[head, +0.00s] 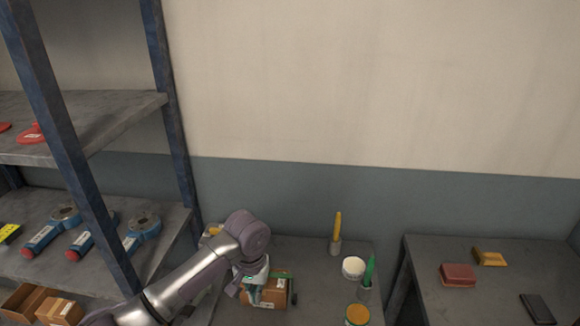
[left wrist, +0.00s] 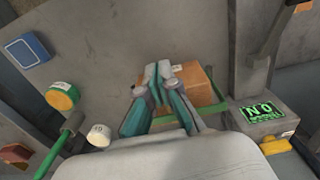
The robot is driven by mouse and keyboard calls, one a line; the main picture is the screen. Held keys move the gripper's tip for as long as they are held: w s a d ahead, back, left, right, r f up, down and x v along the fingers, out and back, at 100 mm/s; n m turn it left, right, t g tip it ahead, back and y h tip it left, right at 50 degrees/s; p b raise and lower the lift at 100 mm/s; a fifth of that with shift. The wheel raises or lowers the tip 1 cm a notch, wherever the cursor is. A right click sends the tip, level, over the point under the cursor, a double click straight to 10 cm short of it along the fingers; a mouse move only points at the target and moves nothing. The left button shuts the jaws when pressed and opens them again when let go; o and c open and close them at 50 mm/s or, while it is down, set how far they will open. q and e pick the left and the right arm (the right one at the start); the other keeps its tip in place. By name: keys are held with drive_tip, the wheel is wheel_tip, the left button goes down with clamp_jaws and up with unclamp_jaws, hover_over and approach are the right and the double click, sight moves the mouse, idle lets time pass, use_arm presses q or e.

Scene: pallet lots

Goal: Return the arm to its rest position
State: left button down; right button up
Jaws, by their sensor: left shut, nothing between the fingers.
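My left arm comes in from the lower left in the head view. Its gripper (head: 256,288) points down over the grey table (head: 315,262), in front of a brown cardboard box (head: 277,292). In the left wrist view the gripper's teal-lined fingers (left wrist: 157,78) are closed at the tips with nothing between them. The box (left wrist: 198,82) shows just behind and beside the fingertips there; I cannot tell whether they touch it. My right gripper is in neither view.
A blue-post shelf (head: 172,120) with blue-grey tools stands left. On the table are a white tub (head: 353,267), an orange-topped tin (head: 357,314), a green-handled tool (head: 369,272) and a yellow-handled one (head: 337,228). Another table (head: 480,300) stands right. Open space lies above the arm.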

use_arm(q)
drive_tip(key=s+d+f+m+t+h, duration=0.1)
drive_tip(key=s+d+f, duration=0.15)
drive_tip(key=s, duration=0.45)
drive_tip(key=s+d+f+m+h, duration=0.1)
drive_tip(key=s+d+f+h, duration=0.15)
drive_tip(key=s, duration=0.45)
drive_tip(key=s+a+r+t+y, duration=0.2)
drive_tip(key=s+a+t+y, duration=0.1)
drive_tip(key=s+a, duration=1)
wheel_tip(320, 180, down, 29)
drive_tip(key=s+g+b, duration=0.1)
drive_tip(key=s+g, duration=0.1)
drive_tip(key=s, duration=0.1)
drive_tip(key=s+a+f+g+b, duration=0.1)
drive_tip(key=s+a+f, duration=0.2)
drive_tip(key=s+f, duration=1.2)
drive_tip(key=shift+s+f, duration=0.3)
drive_tip(key=shift+y, duration=0.25)
